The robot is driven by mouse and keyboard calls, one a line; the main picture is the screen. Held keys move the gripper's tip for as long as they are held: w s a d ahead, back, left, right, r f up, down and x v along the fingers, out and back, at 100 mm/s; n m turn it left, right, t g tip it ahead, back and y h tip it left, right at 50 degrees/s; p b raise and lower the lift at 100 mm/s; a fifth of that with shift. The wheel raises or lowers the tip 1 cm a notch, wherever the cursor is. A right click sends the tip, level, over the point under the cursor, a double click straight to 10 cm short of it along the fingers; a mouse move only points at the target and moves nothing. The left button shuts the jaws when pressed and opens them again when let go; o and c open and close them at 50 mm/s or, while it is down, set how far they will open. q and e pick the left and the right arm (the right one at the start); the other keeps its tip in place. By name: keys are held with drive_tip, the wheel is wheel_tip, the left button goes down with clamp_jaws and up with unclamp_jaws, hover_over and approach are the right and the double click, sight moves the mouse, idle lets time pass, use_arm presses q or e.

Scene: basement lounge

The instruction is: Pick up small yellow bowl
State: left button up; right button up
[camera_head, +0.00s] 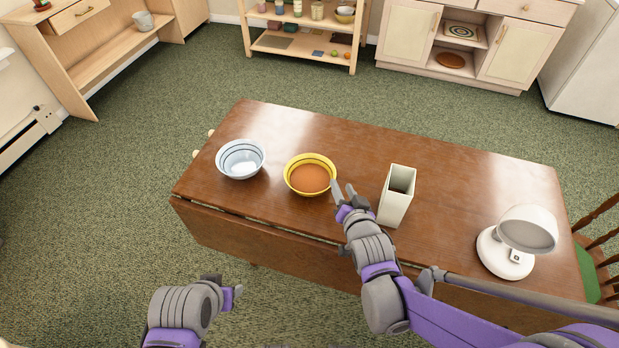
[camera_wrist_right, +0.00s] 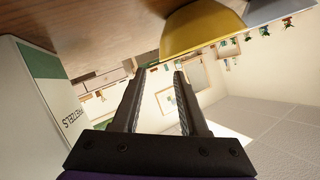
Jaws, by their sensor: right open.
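The small yellow bowl (camera_head: 293,183) sits upright on the wooden table, with an orange-brown inside. It also shows in the right wrist view (camera_wrist_right: 200,28), just beyond the fingers. My right gripper (camera_head: 343,188) is open and empty, close to the bowl's right side. In the right wrist view its two fingers (camera_wrist_right: 157,85) are apart with nothing between them. I cannot tell whether a fingertip touches the bowl. My left gripper (camera_head: 232,293) is low, in front of the table's near edge and away from the bowl; its jaw state is unclear.
A white-blue bowl (camera_head: 240,160) stands left of the yellow one. A tall pale box (camera_head: 396,203) stands close to the right of my right gripper. A white lamp-like object (camera_head: 507,255) is at the table's right end. The table's far middle (camera_head: 350,135) is clear.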

sight(334, 172)
drive_tip(key=x, duration=0.7)
drive_tip(key=shift+w+a+b, duration=0.15)
drive_tip(key=shift+a+b, duration=0.1)
drive_tip(key=shift+b, duration=0.05)
drive_tip(key=shift+r, duration=0.1)
clamp_jaws()
idle(1.0)
